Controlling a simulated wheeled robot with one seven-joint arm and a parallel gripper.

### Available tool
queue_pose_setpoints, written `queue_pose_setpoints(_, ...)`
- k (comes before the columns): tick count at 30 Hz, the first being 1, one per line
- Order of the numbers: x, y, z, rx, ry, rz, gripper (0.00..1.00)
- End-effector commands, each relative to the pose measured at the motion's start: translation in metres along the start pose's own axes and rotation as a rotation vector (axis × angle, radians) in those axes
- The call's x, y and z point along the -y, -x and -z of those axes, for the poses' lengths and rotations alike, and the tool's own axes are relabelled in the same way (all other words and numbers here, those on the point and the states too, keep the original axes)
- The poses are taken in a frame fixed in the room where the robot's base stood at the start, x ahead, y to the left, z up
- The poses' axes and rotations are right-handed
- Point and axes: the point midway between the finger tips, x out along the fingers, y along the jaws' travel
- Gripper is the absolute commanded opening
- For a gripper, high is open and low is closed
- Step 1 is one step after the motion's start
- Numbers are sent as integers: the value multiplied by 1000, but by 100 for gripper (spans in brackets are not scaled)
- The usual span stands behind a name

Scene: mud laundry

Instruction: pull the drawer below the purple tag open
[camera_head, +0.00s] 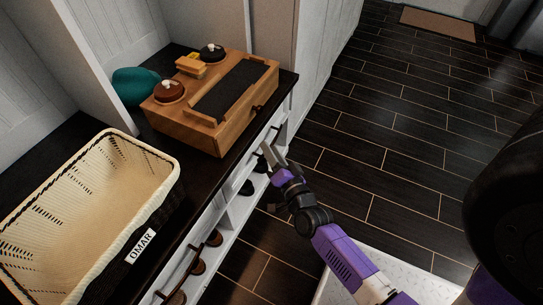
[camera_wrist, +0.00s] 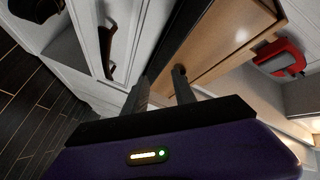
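My gripper (camera_head: 274,156) is in front of the white drawer fronts under the dark countertop, near their far end in the head view. In the wrist view my gripper (camera_wrist: 163,90) is open, with its two fingers apart and nothing seen between them. A white drawer front with a dark handle (camera_wrist: 107,48) is to the upper left of the fingers there. The fingers are apart from this handle in the picture; the exact depth cannot be told. I see no purple tag in either view.
A wooden box (camera_head: 222,138) and a cream basket (camera_head: 150,163) labelled OMAR stand on the dark countertop (camera_head: 190,205). A teal object (camera_head: 133,86) lies behind the box. A red object (camera_wrist: 279,58) shows in the wrist view. The dark floor (camera_head: 400,130) to the right is clear.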

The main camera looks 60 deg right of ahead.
Motion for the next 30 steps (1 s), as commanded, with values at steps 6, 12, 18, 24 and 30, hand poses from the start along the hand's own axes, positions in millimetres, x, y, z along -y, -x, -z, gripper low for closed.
queue_pose_setpoints(6,-82,-46,-21,-67,-376,-118,32)
queue_pose_setpoints(12,-102,-39,-30,-83,-557,-158,32)
queue_pose_setpoints(18,-106,-58,-30,-84,-565,-156,32)
queue_pose_setpoints(24,-112,-89,-29,-83,-562,-156,32)
queue_pose_setpoints(30,-115,-109,-28,-82,-562,-157,32)
